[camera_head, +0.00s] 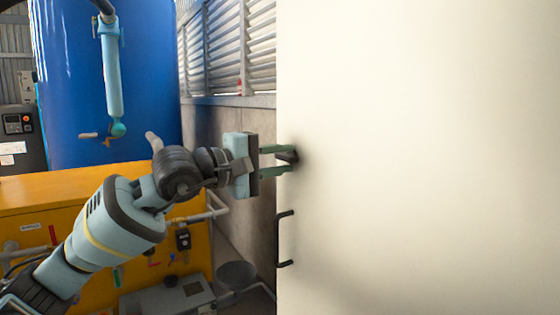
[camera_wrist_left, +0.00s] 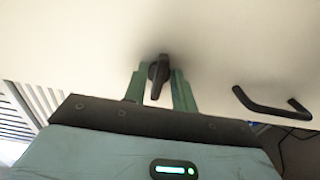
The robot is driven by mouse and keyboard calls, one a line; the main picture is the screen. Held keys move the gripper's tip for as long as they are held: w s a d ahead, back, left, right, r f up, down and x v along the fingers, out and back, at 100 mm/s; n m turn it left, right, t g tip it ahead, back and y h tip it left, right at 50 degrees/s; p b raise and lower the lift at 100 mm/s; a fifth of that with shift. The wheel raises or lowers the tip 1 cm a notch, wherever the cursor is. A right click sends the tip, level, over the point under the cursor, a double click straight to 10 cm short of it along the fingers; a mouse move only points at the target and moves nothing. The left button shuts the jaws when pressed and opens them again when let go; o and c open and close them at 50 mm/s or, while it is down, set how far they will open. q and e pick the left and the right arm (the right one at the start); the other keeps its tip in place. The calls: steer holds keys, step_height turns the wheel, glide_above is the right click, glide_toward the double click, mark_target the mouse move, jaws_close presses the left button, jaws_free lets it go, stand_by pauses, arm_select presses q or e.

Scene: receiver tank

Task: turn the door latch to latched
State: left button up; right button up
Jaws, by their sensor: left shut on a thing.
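The door latch (camera_head: 290,155) is a small dark handle near the left edge of the large cream door (camera_head: 420,160). In the left wrist view the latch (camera_wrist_left: 158,76) has a round hub and a lever pointing down the picture, between my fingers. My left gripper (camera_head: 284,160) comes in from the left and is shut on the latch, one finger above it and one below in the head view. The fingers partly hide the latch in the head view. My right gripper is not in view.
A black pull handle (camera_head: 284,240) sticks out from the door below the latch; it also shows in the left wrist view (camera_wrist_left: 272,108). A yellow cabinet (camera_head: 40,205) and a blue tank (camera_head: 75,80) stand at left. Louvred panels (camera_head: 225,45) are behind.

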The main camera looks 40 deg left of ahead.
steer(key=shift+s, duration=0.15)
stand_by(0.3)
arm_select(q)
steer(key=o, duration=0.6)
steer(key=shift+o, duration=0.2)
steer(key=shift+s+a, duration=0.1)
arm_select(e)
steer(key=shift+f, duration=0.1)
arm_select(q)
steer(key=shift+s+a+f, duration=0.15)
steer(key=shift+s, duration=0.15)
steer(key=b+v, duration=0.4)
steer(key=v, duration=0.3)
steer(key=shift+b, duration=0.3)
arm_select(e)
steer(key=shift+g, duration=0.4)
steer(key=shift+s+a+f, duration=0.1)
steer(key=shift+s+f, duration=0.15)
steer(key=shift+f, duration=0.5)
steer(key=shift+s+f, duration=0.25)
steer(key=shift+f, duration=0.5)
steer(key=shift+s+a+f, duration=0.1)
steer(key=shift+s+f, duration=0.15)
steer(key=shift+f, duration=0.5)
